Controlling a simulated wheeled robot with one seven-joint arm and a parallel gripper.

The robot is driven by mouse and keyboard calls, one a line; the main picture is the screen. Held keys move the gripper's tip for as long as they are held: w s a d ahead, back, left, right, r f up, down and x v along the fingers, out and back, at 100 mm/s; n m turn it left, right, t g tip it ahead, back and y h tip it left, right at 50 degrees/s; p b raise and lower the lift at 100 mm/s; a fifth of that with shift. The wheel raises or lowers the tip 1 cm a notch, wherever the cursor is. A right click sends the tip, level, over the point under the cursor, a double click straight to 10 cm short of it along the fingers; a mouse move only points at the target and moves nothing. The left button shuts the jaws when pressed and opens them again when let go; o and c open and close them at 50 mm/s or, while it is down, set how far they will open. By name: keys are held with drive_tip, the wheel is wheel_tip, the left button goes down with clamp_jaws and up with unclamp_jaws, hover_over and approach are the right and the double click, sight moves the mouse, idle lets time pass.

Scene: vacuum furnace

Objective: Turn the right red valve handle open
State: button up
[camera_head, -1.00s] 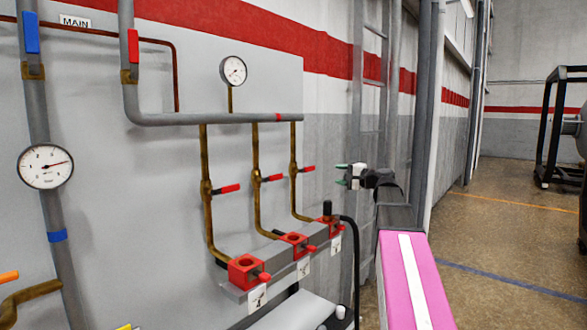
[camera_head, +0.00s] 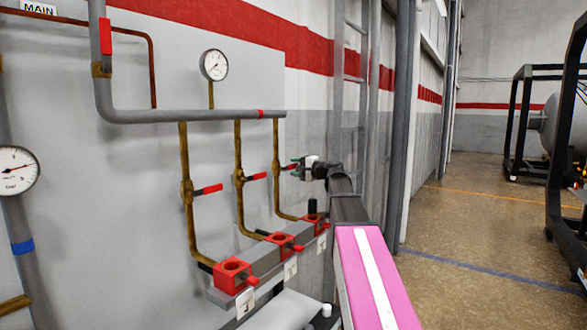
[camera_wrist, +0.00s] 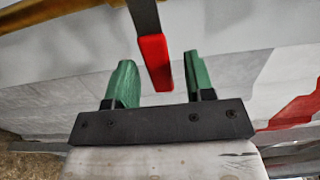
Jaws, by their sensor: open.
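Three red valve handles stick out rightward from brass pipes on the wall panel in the head view. The right red valve handle (camera_head: 285,168) is the farthest along the wall; the middle (camera_head: 257,176) and left (camera_head: 208,189) ones are nearer. My gripper (camera_head: 293,164) is at the free end of the right handle and partly hides it. In the wrist view, the red end of a handle (camera_wrist: 155,60) on a dark lever shows between the two green fingers of my gripper (camera_wrist: 162,75). The fingers are open, with a visible gap on both sides of it.
Red blocks (camera_head: 232,275) with numbered tags stand on a ledge below the valves. A grey horizontal pipe (camera_head: 190,116) and a pressure gauge (camera_head: 214,65) are above. A ladder (camera_head: 350,90) stands on the wall behind my gripper. Open floor (camera_head: 480,235) lies to the right.

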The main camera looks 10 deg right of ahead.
drive_tip(key=shift+w+a, duration=0.4)
clamp_jaws()
drive_tip(key=r+n, duration=0.2)
drive_tip(key=n, duration=0.3)
drive_tip(key=shift+s+a+r, duration=0.2)
drive_tip(key=shift+s+r, duration=0.05)
drive_tip(key=shift+r, duration=0.15)
drive_tip(key=shift+s+a+r+n, duration=0.25)
drive_tip(key=shift+r+n, duration=0.15)
drive_tip(key=shift+n, duration=0.5)
drive_tip(key=shift+s+a+r+n, duration=0.2)
drive_tip(key=shift+r+n, duration=0.15)
drive_tip(key=shift+n, duration=0.55)
drive_tip(key=shift+s+a+r+n, duration=0.25)
drive_tip(key=shift+r+n, duration=0.15)
drive_tip(key=shift+n, duration=0.5)
